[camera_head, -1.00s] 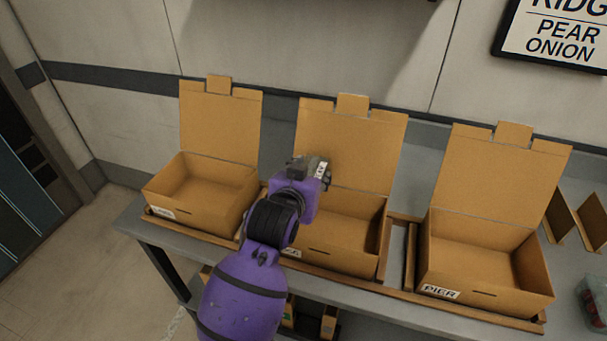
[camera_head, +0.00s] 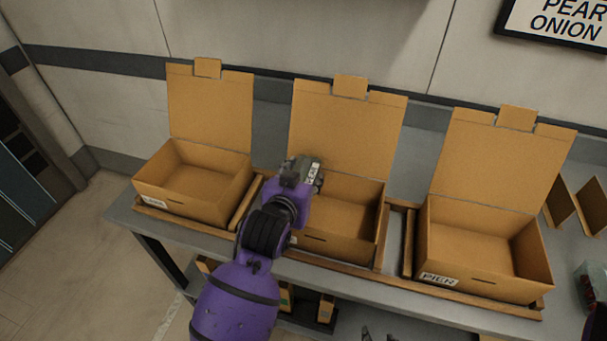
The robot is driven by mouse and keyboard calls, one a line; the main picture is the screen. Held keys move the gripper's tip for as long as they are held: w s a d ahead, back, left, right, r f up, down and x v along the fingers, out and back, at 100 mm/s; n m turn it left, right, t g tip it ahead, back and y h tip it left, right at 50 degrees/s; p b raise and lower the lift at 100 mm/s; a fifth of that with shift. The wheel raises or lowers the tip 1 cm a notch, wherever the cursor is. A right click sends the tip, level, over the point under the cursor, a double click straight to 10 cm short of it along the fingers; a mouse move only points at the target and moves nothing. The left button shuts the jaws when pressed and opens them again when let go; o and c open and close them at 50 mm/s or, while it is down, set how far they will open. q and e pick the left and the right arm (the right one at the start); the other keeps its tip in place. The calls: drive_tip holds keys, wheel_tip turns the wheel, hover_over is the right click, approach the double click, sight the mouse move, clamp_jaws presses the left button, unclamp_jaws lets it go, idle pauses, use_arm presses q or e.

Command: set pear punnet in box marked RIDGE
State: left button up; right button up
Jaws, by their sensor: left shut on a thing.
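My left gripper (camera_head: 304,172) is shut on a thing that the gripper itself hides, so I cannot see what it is. It is above the back part of the middle open box (camera_head: 352,252), in front of its raised lid. The left open box (camera_head: 215,206) has a small label that is too small to read surely. The right open box (camera_head: 505,285) is marked PIER. The middle box's label is covered by my arm. No box reads clearly as RIDGE. No pear punnet shows clearly. My right gripper is not in view.
The insides I see of the three boxes look empty. Wooden rails edge them on the grey bench (camera_head: 395,285). A clear punnet with dark red contents (camera_head: 590,288) stands at the right edge. A wall sign (camera_head: 560,22) shows PEAR ONION. Small cartons (camera_head: 326,308) are on the lower shelf.

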use_arm(q)
drive_tip(key=shift+f, duration=0.2)
drive_tip(key=o, duration=1.2)
drive_tip(key=shift+c, duration=0.2)
drive_tip(key=shift+r, duration=0.3)
drive_tip(key=v, duration=0.8)
drive_tip(key=b+v, duration=0.1)
drive_tip(key=v, duration=0.3)
drive_tip(key=shift+r, duration=0.4)
